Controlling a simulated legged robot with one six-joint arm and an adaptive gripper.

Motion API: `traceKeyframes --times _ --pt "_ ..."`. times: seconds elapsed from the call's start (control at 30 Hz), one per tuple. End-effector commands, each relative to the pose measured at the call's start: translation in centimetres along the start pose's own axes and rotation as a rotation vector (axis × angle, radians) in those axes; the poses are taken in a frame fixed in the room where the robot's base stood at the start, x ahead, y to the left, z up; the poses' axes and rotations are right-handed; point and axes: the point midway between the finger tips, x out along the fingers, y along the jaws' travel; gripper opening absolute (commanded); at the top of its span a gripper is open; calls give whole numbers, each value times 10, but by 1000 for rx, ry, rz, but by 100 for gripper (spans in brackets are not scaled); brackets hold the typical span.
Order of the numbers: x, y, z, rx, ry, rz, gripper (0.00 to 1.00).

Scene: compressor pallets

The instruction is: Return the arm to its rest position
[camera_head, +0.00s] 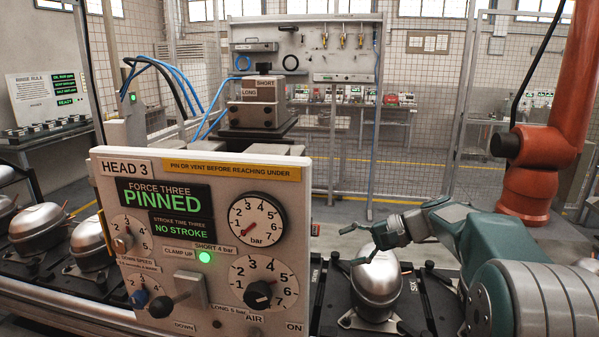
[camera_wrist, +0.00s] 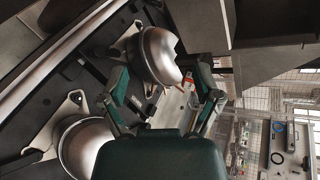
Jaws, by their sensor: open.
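My green arm reaches in from the right in the head view, and my gripper (camera_head: 369,243) is above and beside a silver compressor (camera_head: 377,280). In the wrist view my gripper (camera_wrist: 164,74) has its two green fingers spread wide. A silver compressor dome (camera_wrist: 156,55) shows beyond and between them; whether a finger touches it I cannot tell. A second dome (camera_wrist: 84,148) lies at the lower left there, partly hidden by my green gripper body.
The Head 3 control panel (camera_head: 200,240) stands left of my arm, reading PINNED, NO STROKE. Several compressors stand on the line at left. An orange arm (camera_head: 540,150) rises at right. A mesh fence (camera_head: 440,120) and tool board (camera_head: 310,50) are behind.

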Motion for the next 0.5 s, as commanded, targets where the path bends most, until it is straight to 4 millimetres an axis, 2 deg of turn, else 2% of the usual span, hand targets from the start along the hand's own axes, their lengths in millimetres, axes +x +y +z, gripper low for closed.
traceKeyframes --times 0.03,0.1,0.5 --pt "1 1 15 -20 19 38 82" --pt "1 6 31 -43 46 94 82" --pt "-6 51 116 -215 206 393 82"
